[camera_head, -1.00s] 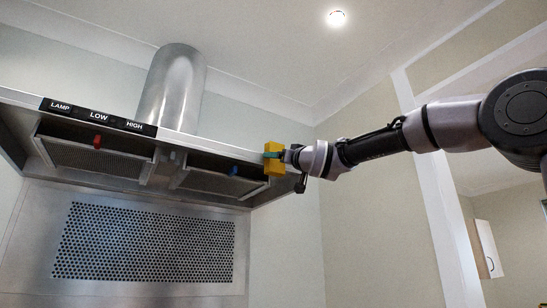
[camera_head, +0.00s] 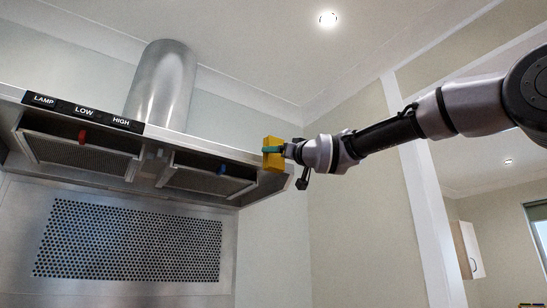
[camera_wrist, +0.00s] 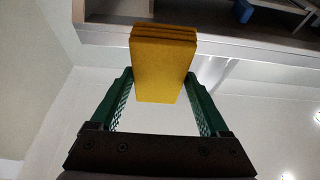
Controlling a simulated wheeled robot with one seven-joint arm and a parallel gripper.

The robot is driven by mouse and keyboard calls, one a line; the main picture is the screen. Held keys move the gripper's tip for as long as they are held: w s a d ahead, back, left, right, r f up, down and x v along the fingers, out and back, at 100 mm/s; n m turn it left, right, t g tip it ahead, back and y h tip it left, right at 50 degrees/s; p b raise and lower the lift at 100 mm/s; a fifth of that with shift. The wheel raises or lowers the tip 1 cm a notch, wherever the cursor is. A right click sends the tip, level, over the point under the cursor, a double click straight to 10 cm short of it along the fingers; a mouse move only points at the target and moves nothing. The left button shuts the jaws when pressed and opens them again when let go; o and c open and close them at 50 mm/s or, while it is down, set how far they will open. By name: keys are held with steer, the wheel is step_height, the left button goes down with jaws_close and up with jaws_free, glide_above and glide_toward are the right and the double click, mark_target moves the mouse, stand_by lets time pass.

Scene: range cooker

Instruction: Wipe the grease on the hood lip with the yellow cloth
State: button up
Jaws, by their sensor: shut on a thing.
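The yellow cloth (camera_head: 273,159) is a thick folded block. My gripper (camera_head: 277,150) is shut on it, and its green fingers (camera_wrist: 160,78) flank the cloth (camera_wrist: 162,68) in the wrist view. The hood lip (camera_head: 205,147) is the long front edge of the steel hood. The cloth is at the right end of this lip in the head view. In the wrist view the lip (camera_wrist: 105,33) runs behind the cloth's far end; I cannot tell whether they touch. I cannot make out the grease in either view.
The hood's front has a black LAMP, LOW, HIGH label strip (camera_head: 82,111). Under it are filter panels with a red latch (camera_head: 82,136) and a blue latch (camera_head: 222,169). A round steel duct (camera_head: 160,85) rises above. Right of the hood is bare wall (camera_head: 350,220).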

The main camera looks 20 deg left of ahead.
steer(key=shift+s+d, duration=0.15)
steer(key=shift+s, duration=0.05)
steer(key=shift+s+d, duration=1)
steer(key=shift+d, duration=0.15)
